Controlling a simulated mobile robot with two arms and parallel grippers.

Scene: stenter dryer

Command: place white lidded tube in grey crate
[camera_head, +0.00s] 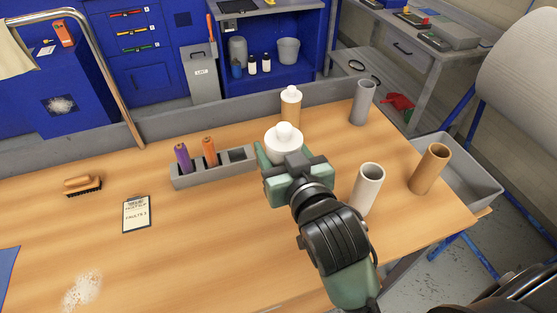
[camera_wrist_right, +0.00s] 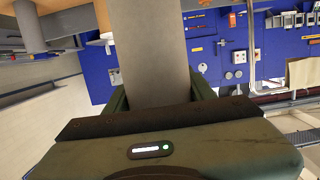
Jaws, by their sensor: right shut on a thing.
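My right gripper (camera_head: 283,162) is shut on the white lidded tube (camera_head: 284,137) above the right part of the workbench. In the head view its round white lid with a knob shows, and the gripper hides most of its body. In the right wrist view the tube's pale body (camera_wrist_right: 158,50) rises between the fingers. The grey crate (camera_head: 480,184) is beyond the right end of the bench, to the right of the gripper. Its visible inside looks empty. My left gripper is not in view.
An open white tube (camera_head: 367,188) and a brown tube (camera_head: 429,169) stand between gripper and crate. A tan tube with white lid (camera_head: 291,106) and a grey tube (camera_head: 363,103) stand behind. A grey slotted holder (camera_head: 215,168) with purple and orange items lies left.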

